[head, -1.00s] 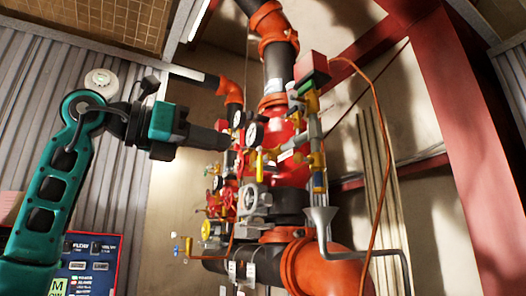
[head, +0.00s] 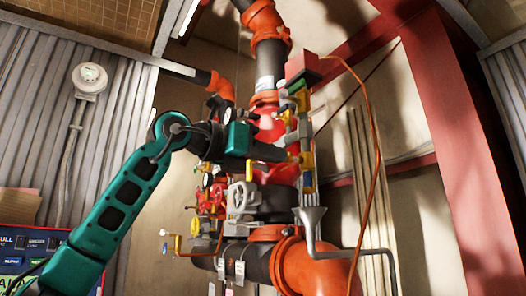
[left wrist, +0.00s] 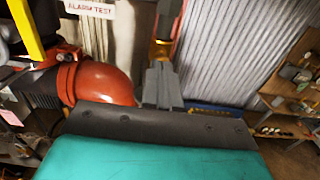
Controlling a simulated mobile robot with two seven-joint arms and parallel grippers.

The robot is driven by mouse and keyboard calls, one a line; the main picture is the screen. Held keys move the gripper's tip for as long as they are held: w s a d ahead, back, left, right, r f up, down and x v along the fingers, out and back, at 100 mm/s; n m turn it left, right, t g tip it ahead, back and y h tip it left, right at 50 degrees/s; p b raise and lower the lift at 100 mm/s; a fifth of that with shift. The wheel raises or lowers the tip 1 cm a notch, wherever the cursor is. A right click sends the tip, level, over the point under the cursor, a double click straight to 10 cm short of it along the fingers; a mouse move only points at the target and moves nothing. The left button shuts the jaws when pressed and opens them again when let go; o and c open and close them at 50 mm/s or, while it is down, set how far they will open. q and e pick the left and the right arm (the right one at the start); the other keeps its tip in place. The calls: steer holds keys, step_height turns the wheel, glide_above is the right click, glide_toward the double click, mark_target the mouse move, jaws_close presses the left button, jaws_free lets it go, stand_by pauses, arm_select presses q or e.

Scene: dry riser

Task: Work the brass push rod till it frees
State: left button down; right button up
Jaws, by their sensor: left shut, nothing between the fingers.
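The riser's valve assembly (head: 262,175) stands in the middle of the head view, with red bodies, gauges and brass fittings. My left gripper (head: 284,154) reaches across it from the left, its tip in front of or beside brass fittings (head: 304,158) on the thin vertical pipe. I cannot tell whether it touches them. In the left wrist view the fingers (left wrist: 162,84) are shut and empty, with a blurred orange-brown part (left wrist: 160,48) beyond them. I cannot make out the brass push rod for certain; my arm hides part of the assembly. My right gripper is not in view.
A grey funnel (head: 310,215) hangs below the fittings. Large orange elbows (head: 310,268) lie low, and an orange hose (head: 371,150) loops at the right. The left wrist view shows a yellow lever (left wrist: 25,30), an alarm-test sign (left wrist: 90,8) and shelves (left wrist: 290,100).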

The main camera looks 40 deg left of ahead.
arm_select(q)
steer(key=shift+p+x, duration=0.5)
steer(key=shift+x, duration=0.35)
